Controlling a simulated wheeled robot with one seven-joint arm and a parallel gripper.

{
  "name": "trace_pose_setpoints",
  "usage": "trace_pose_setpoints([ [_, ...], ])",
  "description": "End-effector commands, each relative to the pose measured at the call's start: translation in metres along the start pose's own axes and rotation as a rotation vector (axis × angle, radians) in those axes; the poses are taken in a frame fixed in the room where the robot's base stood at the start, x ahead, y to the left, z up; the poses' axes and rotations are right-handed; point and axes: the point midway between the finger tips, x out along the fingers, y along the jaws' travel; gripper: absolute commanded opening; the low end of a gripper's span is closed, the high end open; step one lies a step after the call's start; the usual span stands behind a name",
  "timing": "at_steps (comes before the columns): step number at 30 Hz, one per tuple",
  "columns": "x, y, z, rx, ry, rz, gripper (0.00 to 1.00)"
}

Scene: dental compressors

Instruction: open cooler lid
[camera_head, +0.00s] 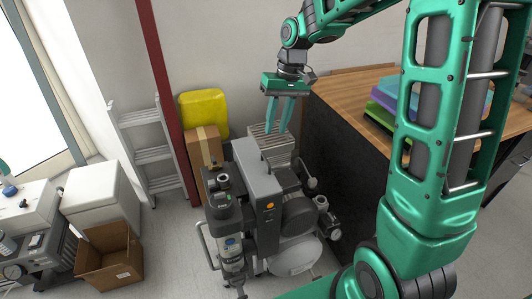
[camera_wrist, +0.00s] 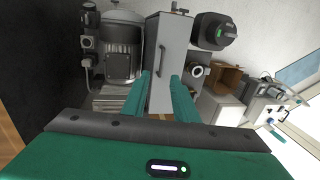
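A white box that looks like the cooler (camera_head: 100,208) stands on the floor at the left in the head view, behind an open cardboard box. Its white lid (camera_head: 90,184) appears shut. In the wrist view the cooler is small and far off at the right, and I cannot tell it clearly from the pale things around it. My gripper (camera_head: 274,128) hangs pointing down above the grey compressor, well to the right of the cooler. Its two green fingers also show in the wrist view (camera_wrist: 159,92). They are apart with nothing between them.
The grey compressor (camera_head: 258,190) stands below my gripper. A wooden-topped counter (camera_head: 345,95) is to the right. The open cardboard box (camera_head: 110,262) sits before the cooler. A ladder (camera_head: 150,155) and red post (camera_head: 165,80) stand behind. Some floor is clear between cooler and compressor.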

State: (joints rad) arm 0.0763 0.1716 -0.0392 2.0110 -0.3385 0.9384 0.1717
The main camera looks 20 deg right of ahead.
Motion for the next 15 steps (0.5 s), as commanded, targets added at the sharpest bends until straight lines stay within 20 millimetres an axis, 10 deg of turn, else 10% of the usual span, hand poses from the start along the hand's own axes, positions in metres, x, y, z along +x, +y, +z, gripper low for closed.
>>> trace_pose_setpoints([
  [15,0.067,-0.004,-0.004,-0.008,-0.007,-0.007,0.26],
])
